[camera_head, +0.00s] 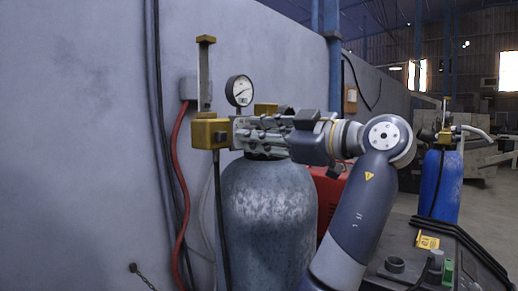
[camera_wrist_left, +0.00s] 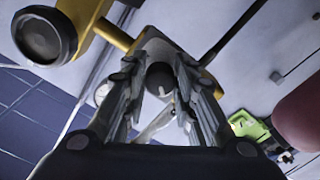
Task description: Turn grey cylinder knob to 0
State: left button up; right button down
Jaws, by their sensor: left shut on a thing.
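A grey gas cylinder (camera_head: 268,205) stands upright by the wall, with brass valve fittings (camera_head: 210,133) and a round white gauge (camera_head: 239,90) at its top. My left gripper (camera_head: 250,132) reaches across from the right at valve height, just above the cylinder's shoulder. In the left wrist view its two ribbed fingers (camera_wrist_left: 160,90) are closed around a dark round knob (camera_wrist_left: 160,75) in front of the brass valve body (camera_wrist_left: 88,12). The fingers hide most of the knob, and no markings on it can be read. My right gripper is not in view.
A red hose (camera_head: 180,190) and dark cables run down the wall at left. A blue cylinder (camera_head: 442,186) stands at the right, behind a dark case (camera_head: 470,245). A red object (camera_head: 328,195) is partly hidden behind my arm. Open floor lies at the far right.

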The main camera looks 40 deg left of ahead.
pick_arm(q)
jog(key=n+b, duration=0.2)
jog(key=n, duration=0.7)
jog(key=shift+r, duration=0.1)
jog(key=shift+b, duration=0.3)
jog(key=o, duration=1.1)
jog(key=shift+c, duration=0.2)
